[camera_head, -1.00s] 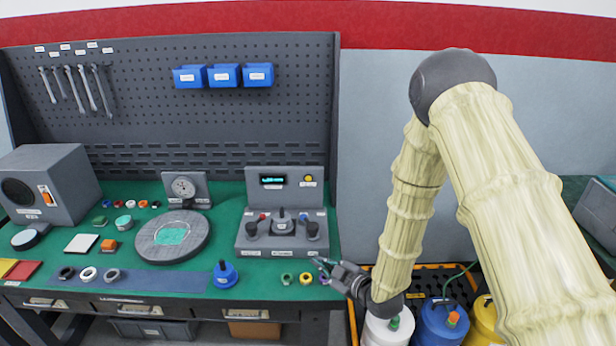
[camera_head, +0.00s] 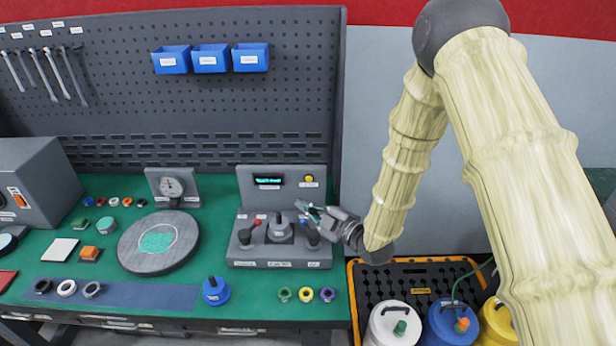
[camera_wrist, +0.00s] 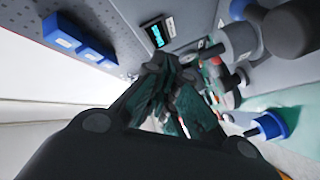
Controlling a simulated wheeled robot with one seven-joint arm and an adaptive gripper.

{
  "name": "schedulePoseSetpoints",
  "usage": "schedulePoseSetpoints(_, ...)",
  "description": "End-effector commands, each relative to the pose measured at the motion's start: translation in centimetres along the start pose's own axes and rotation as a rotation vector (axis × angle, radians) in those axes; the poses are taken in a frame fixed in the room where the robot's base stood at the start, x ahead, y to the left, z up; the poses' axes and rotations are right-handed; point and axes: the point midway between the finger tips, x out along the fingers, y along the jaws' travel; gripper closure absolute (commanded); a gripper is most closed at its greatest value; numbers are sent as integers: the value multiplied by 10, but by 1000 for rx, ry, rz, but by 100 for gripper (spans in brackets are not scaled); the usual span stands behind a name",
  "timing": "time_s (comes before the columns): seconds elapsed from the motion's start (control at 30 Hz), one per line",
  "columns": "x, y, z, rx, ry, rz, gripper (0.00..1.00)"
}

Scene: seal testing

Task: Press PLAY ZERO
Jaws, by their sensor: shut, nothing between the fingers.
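The grey console (camera_head: 280,262) stands on the green bench top. Its upright back panel has a lit display (camera_head: 268,181) and a yellow button (camera_head: 308,179). Its base carries dark knobs or levers (camera_head: 247,234) and a small red part. The labels are too small to read, so I cannot tell which control is PLAY ZERO. My gripper (camera_head: 304,208) is shut and empty, over the console's right side, below the yellow button and apart from it. In the wrist view my gripper's fingers (camera_wrist: 178,85) point towards the console, whose display (camera_wrist: 157,35) shows; they hide part of it.
A blue knob-topped piece (camera_head: 215,291) and several coloured rings (camera_head: 305,295) lie in front of the console. A round grey plate (camera_head: 158,258) and dial gauge (camera_head: 172,187) stand to its left. Containers (camera_head: 396,325) sit in a black tray at lower right.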

Motion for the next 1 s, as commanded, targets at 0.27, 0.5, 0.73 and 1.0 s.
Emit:
schedulePoseSetpoints(0.27, 8, 2, 10, 6, -4, -3, 100)
schedulePoseSetpoints(0.5, 24, 13, 22, 7, -4, -4, 100)
schedulePoseSetpoints(0.73, 42, 26, 35, 7, -3, -4, 100)
schedulePoseSetpoints(1.0, 61, 38, 49, 6, -3, -4, 100)
